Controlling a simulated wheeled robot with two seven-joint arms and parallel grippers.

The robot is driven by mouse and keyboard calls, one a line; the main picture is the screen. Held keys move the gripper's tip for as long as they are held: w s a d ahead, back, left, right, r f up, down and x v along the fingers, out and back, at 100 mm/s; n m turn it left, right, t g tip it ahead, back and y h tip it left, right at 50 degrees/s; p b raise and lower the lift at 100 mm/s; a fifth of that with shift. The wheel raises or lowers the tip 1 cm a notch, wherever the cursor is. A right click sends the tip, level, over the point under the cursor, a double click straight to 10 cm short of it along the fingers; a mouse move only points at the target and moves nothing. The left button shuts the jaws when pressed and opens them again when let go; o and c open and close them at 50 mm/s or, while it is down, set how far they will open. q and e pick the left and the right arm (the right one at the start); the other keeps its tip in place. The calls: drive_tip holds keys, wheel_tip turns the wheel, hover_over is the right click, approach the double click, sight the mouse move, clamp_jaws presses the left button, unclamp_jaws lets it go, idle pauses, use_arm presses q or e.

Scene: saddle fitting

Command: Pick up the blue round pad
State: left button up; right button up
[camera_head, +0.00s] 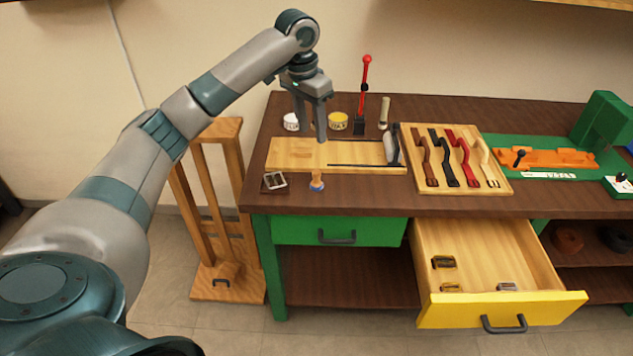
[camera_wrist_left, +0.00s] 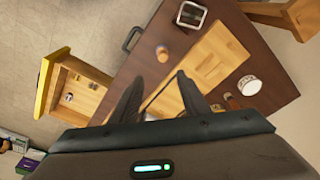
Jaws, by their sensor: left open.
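A small round piece with a tan wooden knob and a blue lower part (camera_head: 316,186), which looks like the blue round pad, stands at the bench's front edge, just in front of the wooden board (camera_head: 290,154). In the left wrist view its knob (camera_wrist_left: 162,53) shows beyond the fingers. My left gripper (camera_head: 312,133) is open and empty, pointing down above the board and behind the pad, apart from it. Its two fingers also show in the left wrist view (camera_wrist_left: 157,90). My right gripper is not in view.
A dark square tray (camera_head: 275,181) sits left of the pad. White and yellow tins (camera_head: 338,121) and a red-handled tool (camera_head: 364,90) stand behind the board. A tray of handled tools (camera_head: 497,187) lies to the right. A yellow-fronted drawer (camera_head: 500,309) is open below.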

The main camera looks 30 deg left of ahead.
use_arm(q)
drive_tip(key=p, duration=0.4)
hover_over(316, 172)
drive_tip(key=f, duration=1.1)
drive_tip(key=shift+s+d+f, duration=0.15)
drive_tip(key=shift+s+d, duration=0.15)
drive_tip(key=shift+f, duration=0.45)
drive_tip(key=shift+w+a+f+p, duration=0.15)
drive_tip(key=shift+f+p, duration=0.2)
drive_tip(key=shift+f, duration=0.2)
drive_tip(key=f, duration=0.1)
drive_tip(key=f+p, duration=0.1)
drive_tip(key=f, duration=0.1)
drive_tip(key=shift+w+a, duration=0.15)
drive_tip(key=shift+w, duration=0.05)
drive_tip(key=shift+f, duration=0.5)
